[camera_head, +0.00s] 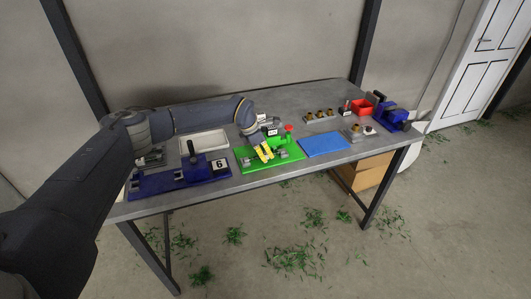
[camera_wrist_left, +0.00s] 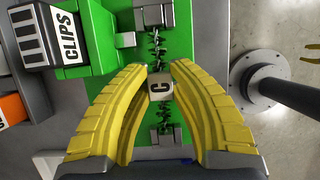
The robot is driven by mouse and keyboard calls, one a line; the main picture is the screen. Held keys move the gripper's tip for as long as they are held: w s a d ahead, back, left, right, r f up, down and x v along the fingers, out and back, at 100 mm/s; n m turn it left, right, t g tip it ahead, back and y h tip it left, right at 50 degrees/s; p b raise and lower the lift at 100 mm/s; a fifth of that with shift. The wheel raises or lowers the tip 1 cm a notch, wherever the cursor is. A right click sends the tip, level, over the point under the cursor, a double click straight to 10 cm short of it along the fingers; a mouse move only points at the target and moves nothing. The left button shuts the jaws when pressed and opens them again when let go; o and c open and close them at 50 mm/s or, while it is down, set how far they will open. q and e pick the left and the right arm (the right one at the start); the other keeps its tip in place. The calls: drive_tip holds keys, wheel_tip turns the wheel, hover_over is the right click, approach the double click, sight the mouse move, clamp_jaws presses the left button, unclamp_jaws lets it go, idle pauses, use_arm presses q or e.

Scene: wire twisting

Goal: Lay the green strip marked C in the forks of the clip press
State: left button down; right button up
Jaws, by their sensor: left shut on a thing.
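The clip press has a green base (camera_head: 245,160), and in the wrist view its green body (camera_wrist_left: 100,60) carries a black-and-white "CLIPS" label. My left gripper (camera_head: 262,153) is over the press. In the left wrist view its yellow fingers (camera_wrist_left: 160,77) are closed on the strip's tag (camera_wrist_left: 160,87), marked C. The strip (camera_wrist_left: 157,45) is dark green and twisted, and runs lengthwise between two grey fork blocks, one above (camera_wrist_left: 154,13) and one below (camera_wrist_left: 161,137). Its ends are at or over the forks; I cannot tell whether they are seated. My right gripper is out of view.
A blue fixture (camera_head: 165,182) marked 6 and a white tray (camera_head: 204,142) stand left of the press. A blue mat (camera_head: 324,144) lies to its right. Brass-topped pieces (camera_head: 318,116), a red bin (camera_head: 361,106) and a blue device (camera_head: 392,117) stand farther right. The table's front edge is close.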

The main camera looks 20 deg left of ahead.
use_arm(q)
drive_tip(key=shift+f, duration=0.3)
drive_tip(key=c, duration=1.1)
unclamp_jaws()
drive_tip(key=shift+c, duration=0.2)
drive_tip(key=v, duration=1.2)
drive_tip(key=shift+d, duration=0.1)
